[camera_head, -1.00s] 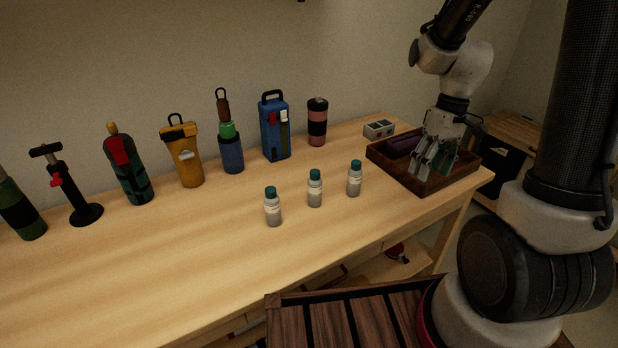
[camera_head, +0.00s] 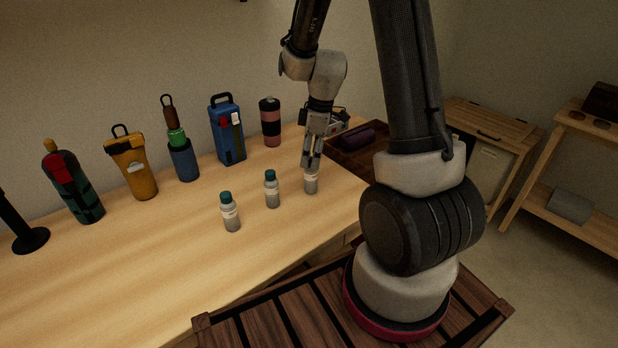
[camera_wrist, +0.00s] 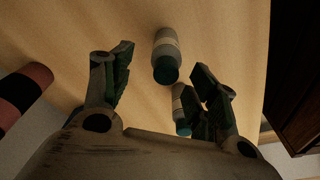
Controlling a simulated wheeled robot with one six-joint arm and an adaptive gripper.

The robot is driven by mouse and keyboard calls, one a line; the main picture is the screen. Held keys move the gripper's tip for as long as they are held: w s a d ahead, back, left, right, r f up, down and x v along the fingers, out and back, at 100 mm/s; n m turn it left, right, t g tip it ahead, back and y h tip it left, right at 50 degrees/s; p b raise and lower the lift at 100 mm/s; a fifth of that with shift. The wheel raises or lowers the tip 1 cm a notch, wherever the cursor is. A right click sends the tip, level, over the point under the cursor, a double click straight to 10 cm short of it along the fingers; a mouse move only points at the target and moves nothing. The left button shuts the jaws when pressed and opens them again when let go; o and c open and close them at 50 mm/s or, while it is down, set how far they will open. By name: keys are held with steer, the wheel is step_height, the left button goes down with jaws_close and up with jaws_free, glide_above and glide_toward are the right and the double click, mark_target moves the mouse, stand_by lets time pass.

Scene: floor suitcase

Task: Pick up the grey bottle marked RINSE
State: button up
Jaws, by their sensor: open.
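Three small grey bottles with teal caps and pale labels stand upright in a row on the wooden table: a left one (camera_head: 230,213), a middle one (camera_head: 271,190) and a right one (camera_head: 311,184). Label words are too small to read, so I cannot tell which is marked RINSE. My gripper (camera_head: 311,162) points down at the right bottle, and its fingers hide that cap. In the wrist view my gripper (camera_wrist: 160,80) is open. One bottle (camera_wrist: 166,48) shows beyond the fingertips; another (camera_wrist: 178,100) is partly hidden by the right finger.
A blue case (camera_head: 227,135) and a pink-and-black tumbler (camera_head: 270,125) stand behind the bottles, with more containers leftward. A dark tray (camera_head: 375,158) holding a purple item (camera_head: 357,137) lies right of the gripper. The table's front left (camera_head: 110,275) is clear.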

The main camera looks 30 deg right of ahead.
mark_target(309, 170)
steer(key=f, duration=0.6)
steer(key=shift+s+a, duration=0.1)
steer(key=shift+a, duration=0.3)
steer(key=shift+r, duration=0.1)
steer(key=c, duration=1.1)
